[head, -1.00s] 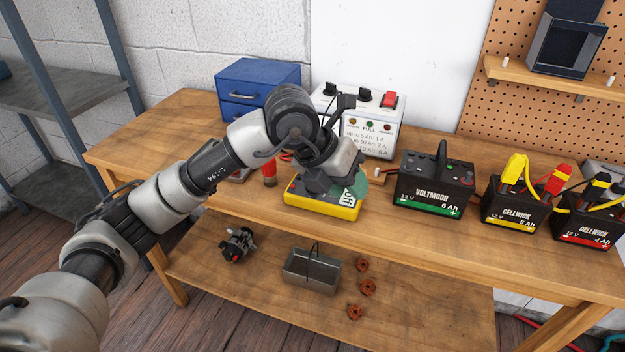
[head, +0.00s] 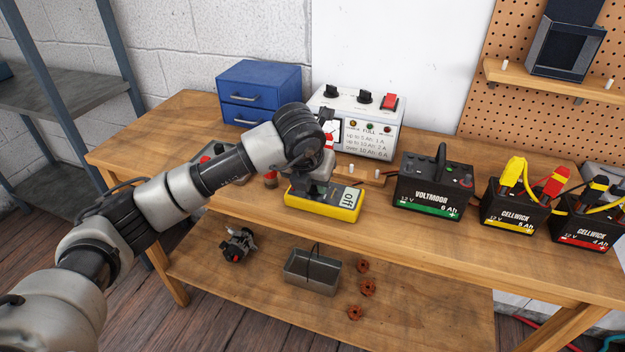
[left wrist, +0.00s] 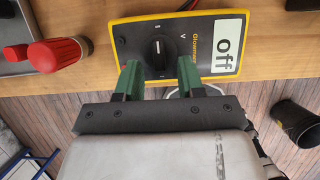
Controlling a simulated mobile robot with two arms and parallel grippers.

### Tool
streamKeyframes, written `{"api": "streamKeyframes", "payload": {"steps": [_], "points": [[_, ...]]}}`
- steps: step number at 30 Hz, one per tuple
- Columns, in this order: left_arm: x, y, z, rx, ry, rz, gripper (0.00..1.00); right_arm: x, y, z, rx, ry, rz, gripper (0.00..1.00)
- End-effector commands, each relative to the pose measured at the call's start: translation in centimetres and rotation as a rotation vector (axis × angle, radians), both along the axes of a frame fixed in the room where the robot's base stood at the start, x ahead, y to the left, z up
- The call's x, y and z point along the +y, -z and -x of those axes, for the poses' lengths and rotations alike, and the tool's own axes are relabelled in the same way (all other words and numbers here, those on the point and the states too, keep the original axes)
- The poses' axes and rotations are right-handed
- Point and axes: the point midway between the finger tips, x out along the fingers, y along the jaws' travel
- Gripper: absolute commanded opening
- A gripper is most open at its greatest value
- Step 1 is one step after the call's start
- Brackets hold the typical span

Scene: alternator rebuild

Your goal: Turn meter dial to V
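The yellow meter (head: 335,206) lies flat near the front edge of the workbench, and its display reads "Off" (head: 348,200). In the left wrist view the meter (left wrist: 206,66) shows its black round dial (left wrist: 160,51) with a white pointer line, and a "V" mark to the dial's right. My left gripper (left wrist: 160,80) is open, its two green fingers apart on either side of the dial's lower part. Whether they touch the dial or the meter face cannot be told. In the head view my left arm hides the fingers. My right gripper is not in view.
A red-topped cylinder (left wrist: 58,54) stands left of the meter. Behind are a white charger (head: 365,125) and a blue drawer box (head: 258,92). Black batteries (head: 433,188) stand to the right. The lower shelf holds a metal tray (head: 310,272) and small orange parts (head: 367,287).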

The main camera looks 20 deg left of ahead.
Motion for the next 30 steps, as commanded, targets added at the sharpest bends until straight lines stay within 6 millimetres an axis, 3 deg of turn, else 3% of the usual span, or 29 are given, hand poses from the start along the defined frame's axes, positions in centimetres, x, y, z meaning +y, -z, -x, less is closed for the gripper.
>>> {"api": "streamKeyframes", "payload": {"steps": [11,19,30], "points": [[-0.03,0.74,-0.3,-0.001,0.001,0.001,0.38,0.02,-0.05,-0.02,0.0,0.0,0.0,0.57],[-0.04,0.72,-0.3,-0.001,0.001,0.001,0.0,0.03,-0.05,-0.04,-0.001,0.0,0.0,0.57],[0.07,0.84,-0.32,-0.002,0.036,0.0,0.0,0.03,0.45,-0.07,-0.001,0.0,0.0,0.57]]}}
